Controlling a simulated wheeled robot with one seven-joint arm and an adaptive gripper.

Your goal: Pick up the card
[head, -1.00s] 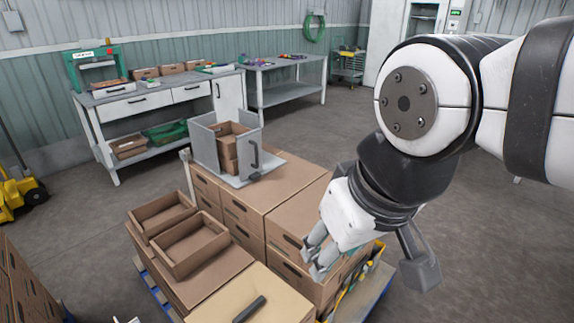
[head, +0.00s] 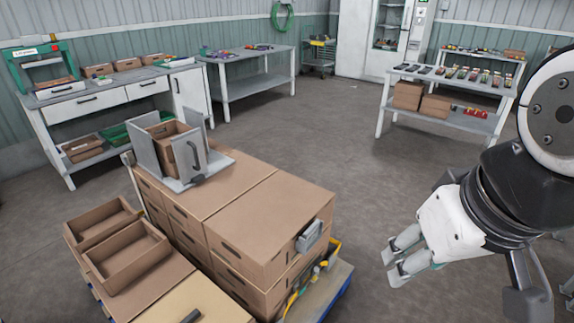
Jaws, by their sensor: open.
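I cannot make out a card for certain in the head view; the small flat items on the benches are too small to tell apart. My gripper (head: 391,267) is at the lower right, fingers pointing left and downward. It is open, with nothing seen between its fingers. It hangs over the floor, to the right of the stacked cartons and apart from them.
A pallet of brown cartons (head: 262,205) stands at centre left, with open trays (head: 127,255) on its left. A white bench (head: 440,115) with rows of small items stands at the back right. Other benches (head: 262,72) line the back wall. The middle floor (head: 350,150) is clear.

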